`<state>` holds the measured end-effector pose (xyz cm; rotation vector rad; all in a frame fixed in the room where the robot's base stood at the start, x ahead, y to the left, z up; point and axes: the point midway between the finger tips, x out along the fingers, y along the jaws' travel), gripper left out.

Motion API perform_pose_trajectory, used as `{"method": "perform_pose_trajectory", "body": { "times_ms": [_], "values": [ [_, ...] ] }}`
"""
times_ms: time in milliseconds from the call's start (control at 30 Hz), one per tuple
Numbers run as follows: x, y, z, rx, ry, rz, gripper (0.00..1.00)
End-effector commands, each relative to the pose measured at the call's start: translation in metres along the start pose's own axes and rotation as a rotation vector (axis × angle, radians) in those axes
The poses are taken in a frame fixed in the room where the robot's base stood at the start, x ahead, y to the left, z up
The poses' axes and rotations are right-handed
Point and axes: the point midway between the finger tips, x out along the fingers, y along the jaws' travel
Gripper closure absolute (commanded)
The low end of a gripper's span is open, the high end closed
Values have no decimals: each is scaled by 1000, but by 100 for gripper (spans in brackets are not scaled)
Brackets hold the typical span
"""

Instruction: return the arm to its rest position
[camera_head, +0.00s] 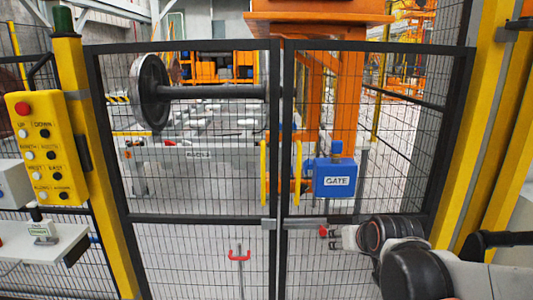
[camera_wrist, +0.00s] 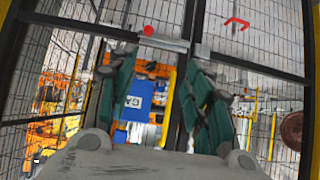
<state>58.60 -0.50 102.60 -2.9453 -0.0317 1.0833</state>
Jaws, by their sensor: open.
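My arm (camera_head: 410,262) reaches in from the lower right of the head view, in front of the mesh gate (camera_head: 200,218). My gripper (camera_head: 342,238) is at its left end, near a red knob (camera_head: 323,231). In the wrist view my gripper (camera_wrist: 160,72) is open, with its green-padded fingers spread and nothing held between them. Behind the gap are the gate's dark posts, the blue GATE box (camera_wrist: 138,95) and the grey latch bar (camera_wrist: 165,43). The two gate leaves look closed. Whether the gripper touches the gate is unclear.
A yellow control panel (camera_head: 46,148) with buttons stands at the left, above a grey shelf (camera_head: 40,245). Yellow posts (camera_head: 490,130) flank the gate at the right. A red hook (camera_head: 239,255) is on the lower mesh. A wheelset (camera_head: 150,92) stands behind the gate.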

Motion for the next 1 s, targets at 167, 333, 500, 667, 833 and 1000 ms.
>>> {"method": "perform_pose_trajectory", "body": {
  "times_ms": [167,333,500,667,833,1000],
  "values": [
    [-51,-5,28,2,-61,1,53],
    [-92,-7,60,2,-119,5,53],
    [-129,-9,97,4,-176,10,53],
    [-152,-9,127,5,-219,16,53],
    [-164,-9,143,6,-242,19,53],
    [-166,-9,146,6,-246,20,53]
  ]
}}
